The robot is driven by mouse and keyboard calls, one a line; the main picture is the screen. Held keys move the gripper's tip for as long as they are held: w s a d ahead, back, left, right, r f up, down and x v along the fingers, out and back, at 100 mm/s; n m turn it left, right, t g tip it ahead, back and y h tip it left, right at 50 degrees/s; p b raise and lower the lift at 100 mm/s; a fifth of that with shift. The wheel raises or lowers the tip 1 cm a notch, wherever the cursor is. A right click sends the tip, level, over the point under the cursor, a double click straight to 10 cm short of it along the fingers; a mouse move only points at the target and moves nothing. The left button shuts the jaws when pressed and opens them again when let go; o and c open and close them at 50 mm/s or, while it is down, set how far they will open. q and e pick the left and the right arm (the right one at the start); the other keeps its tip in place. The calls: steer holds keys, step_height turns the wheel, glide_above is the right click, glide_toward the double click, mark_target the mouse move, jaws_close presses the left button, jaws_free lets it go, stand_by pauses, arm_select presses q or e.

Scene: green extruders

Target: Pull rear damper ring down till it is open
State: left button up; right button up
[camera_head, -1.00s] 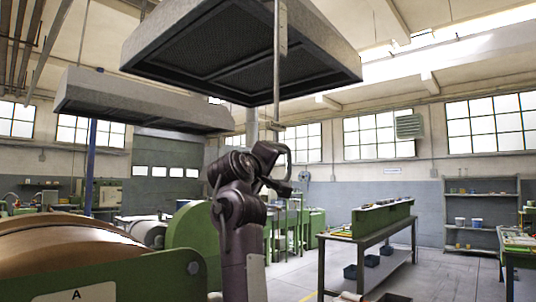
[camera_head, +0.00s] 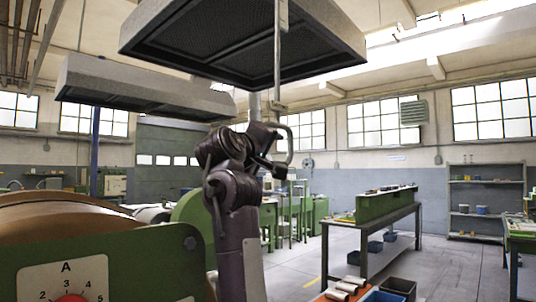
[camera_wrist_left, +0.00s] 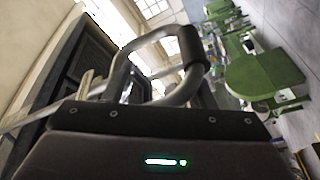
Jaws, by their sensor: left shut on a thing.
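My left gripper (camera_head: 270,152) is raised in the middle of the head view, at the top of its dark arm. It is shut on a grey metal loop with a black sleeve, which I take for the damper ring (camera_head: 291,143). The loop stands out on the gripper's right side. In the left wrist view the damper ring (camera_wrist_left: 143,41) rises beyond the gripper's dark edge. A thin vertical rod (camera_head: 277,70) passes in front of the near hood (camera_head: 330,50). Its lower end comes close to the gripper; I cannot tell how it joins the loop. My right gripper is out of view.
A second hood (camera_head: 150,80) hangs at the left. A green machine (camera_head: 130,262) with a dial and brown drum fills the lower left. A workbench (camera_head: 375,215) stands right of the arm, with bins (camera_head: 400,285) lower down. Open floor lies beyond.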

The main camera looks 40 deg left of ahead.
arm_select(q)
steer(key=s+d+b, duration=0.2)
steer(key=s+d, duration=0.1)
steer(key=s, duration=0.2)
steer(key=shift+s+d, duration=0.15)
steer(key=shift+s, duration=0.05)
stand_by(0.6)
